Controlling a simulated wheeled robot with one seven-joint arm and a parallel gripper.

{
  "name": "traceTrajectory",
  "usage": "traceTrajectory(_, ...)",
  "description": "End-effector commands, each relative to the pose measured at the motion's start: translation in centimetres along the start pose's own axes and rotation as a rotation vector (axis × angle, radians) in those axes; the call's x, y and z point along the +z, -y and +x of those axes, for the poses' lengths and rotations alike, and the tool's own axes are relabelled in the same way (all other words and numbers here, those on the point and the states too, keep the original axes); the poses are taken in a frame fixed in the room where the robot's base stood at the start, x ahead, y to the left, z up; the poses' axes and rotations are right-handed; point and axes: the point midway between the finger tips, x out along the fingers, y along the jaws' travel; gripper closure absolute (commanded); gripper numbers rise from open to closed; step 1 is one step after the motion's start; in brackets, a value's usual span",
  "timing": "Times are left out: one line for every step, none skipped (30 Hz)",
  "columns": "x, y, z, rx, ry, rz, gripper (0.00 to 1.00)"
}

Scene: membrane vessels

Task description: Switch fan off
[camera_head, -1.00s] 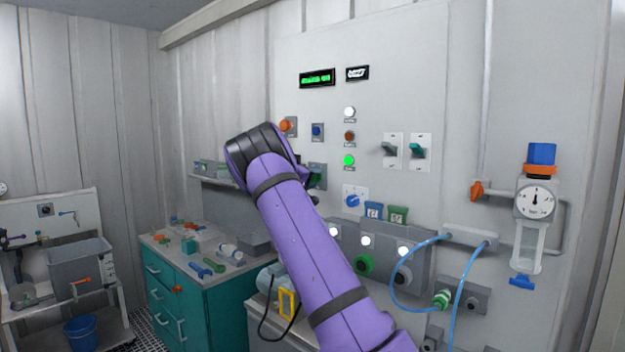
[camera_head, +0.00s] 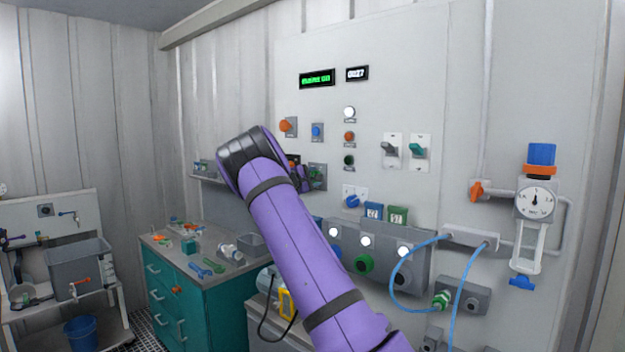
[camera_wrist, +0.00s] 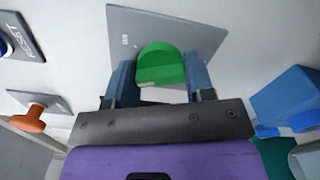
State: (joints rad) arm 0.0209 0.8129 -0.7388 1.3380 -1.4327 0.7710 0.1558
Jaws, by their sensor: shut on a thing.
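A round green knob (camera_wrist: 160,64) sits on a grey square plate (camera_wrist: 195,28) in the wrist view. My gripper (camera_wrist: 162,78) has its two blue fingers on either side of the knob and is shut on it. In the head view the grey plate (camera_head: 319,175) is partly hidden behind my purple arm, so the knob is hard to make out. On the wall panel, the lowest lamp (camera_head: 349,161) in the column is dark. The white lamp (camera_head: 349,113) at the top is lit. A green text display (camera_head: 317,78) is lit but blurred.
An orange knob (camera_head: 287,126) and a blue button (camera_head: 317,131) lie close above the plate. Two lever switches (camera_head: 390,150) sit to the right. A teal cabinet (camera_head: 225,310) with tools on top stands at lower left.

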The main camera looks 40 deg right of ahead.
Motion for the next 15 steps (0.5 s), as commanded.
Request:
traceTrajectory(-0.16,0.08,-0.12,-0.001,-0.002,-0.025,0.75)
traceTrajectory(-0.15,0.08,-0.11,-0.001,-0.002,-0.04,0.75)
traceTrajectory(-0.15,0.08,-0.11,-0.001,-0.002,-0.058,0.75)
traceTrajectory(-0.16,0.08,-0.11,-0.001,-0.002,-0.071,0.75)
traceTrajectory(-0.16,0.08,-0.11,-0.001,-0.002,-0.082,0.75)
traceTrajectory(-0.16,0.08,-0.11,-0.001,-0.002,-0.095,0.75)
traceTrajectory(-0.15,0.08,-0.11,-0.001,-0.002,-0.105,0.75)
traceTrajectory(-0.16,0.08,-0.11,-0.001,-0.002,-0.112,0.75)
traceTrajectory(-0.16,0.08,-0.11,-0.001,-0.002,-0.121,0.75)
traceTrajectory(-0.16,0.09,-0.11,-0.001,-0.002,-0.127,0.75)
traceTrajectory(-0.16,0.09,-0.11,-0.001,-0.002,-0.132,0.75)
traceTrajectory(-0.16,0.09,-0.11,-0.001,-0.002,-0.137,0.75)
traceTrajectory(-0.16,0.09,-0.11,-0.001,-0.002,-0.14,0.75)
traceTrajectory(-0.17,0.09,-0.12,-0.001,-0.003,-0.142,0.75)
traceTrajectory(-0.17,0.1,-0.11,-0.001,-0.003,-0.145,0.75)
